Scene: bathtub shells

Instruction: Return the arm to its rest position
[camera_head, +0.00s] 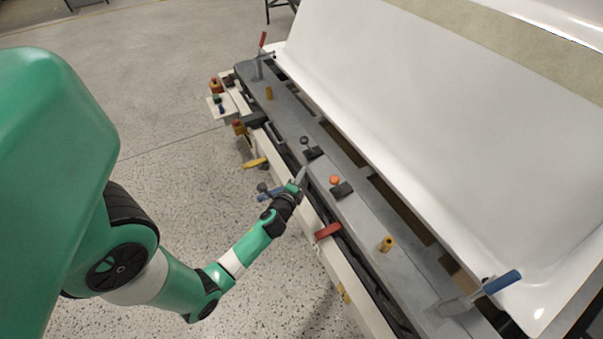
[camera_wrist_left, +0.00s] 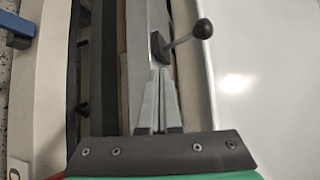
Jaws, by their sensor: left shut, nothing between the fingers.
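My left arm, green and white, comes in from the left in the head view. Its left gripper (camera_head: 301,174) is above the near edge of the grey fixture rail (camera_head: 358,212). In the left wrist view the two fingers of the left gripper (camera_wrist_left: 158,72) are together, with nothing between them. Ahead of the fingertips there is a dark lever with a black ball knob (camera_wrist_left: 203,28), apart from them as far as I can tell. My right gripper is not in view.
A large white bathtub shell (camera_head: 430,110) lies beyond the rail. A red-handled clamp (camera_head: 262,42) stands at the far end and a blue-handled clamp (camera_head: 500,282) at the near end. A red handle (camera_head: 327,231) sticks out nearby. Open speckled floor (camera_head: 190,150) is on the left.

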